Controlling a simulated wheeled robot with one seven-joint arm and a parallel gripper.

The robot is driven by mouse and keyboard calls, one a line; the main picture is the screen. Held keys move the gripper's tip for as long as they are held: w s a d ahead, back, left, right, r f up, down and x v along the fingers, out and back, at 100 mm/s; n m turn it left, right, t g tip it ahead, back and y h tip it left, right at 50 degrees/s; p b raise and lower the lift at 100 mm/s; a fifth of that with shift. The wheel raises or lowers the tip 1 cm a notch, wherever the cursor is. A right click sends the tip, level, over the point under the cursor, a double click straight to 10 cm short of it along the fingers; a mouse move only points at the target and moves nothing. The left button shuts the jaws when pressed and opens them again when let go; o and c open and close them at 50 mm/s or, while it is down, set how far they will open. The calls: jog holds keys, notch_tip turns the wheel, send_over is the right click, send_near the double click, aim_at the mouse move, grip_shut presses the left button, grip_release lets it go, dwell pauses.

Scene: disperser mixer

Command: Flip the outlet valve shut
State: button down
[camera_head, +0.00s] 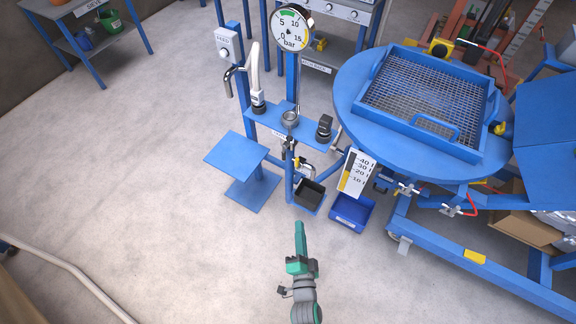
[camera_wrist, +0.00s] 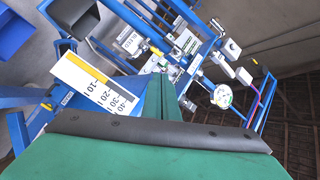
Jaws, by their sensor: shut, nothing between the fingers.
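My gripper (camera_head: 299,226) is green, shut and empty, over the floor in front of the machine in the head view. In the wrist view its fingers (camera_wrist: 163,98) point toward the frame. A small fitting with a yellow part (camera_head: 297,163) sits on the pipework above the black bin, beyond my gripper. Valve-like fittings with red hoses show under the round blue vessel (camera_head: 345,105), one on the left (camera_head: 408,189) and one on the right (camera_head: 459,208). I cannot tell which of these is the outlet valve, or how its handle stands. My gripper is apart from all of them.
A black bin (camera_head: 309,194) and a blue bin (camera_head: 351,212) stand below the frame. A white level scale (camera_head: 356,172) hangs above the blue bin and looms close in the wrist view (camera_wrist: 95,84). A pressure gauge (camera_head: 291,28) stands behind.

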jog(key=w+f+m, duration=0.1)
jog(key=w+m, duration=0.4)
jog(key=w, duration=0.8)
jog(key=shift+w+a+f+m+t, duration=0.25)
jog(key=shift+f+m+t, duration=0.05)
jog(key=shift+m+t, duration=0.1)
send_near(284, 154)
jog(key=w+d+f, duration=0.3)
jog(key=w+d, duration=0.1)
jog(key=shift+w+a+r, duration=0.15)
jog(key=shift+w+a, duration=1.1)
jog(key=shift+a, duration=0.3)
jog(key=shift+d, duration=0.1)
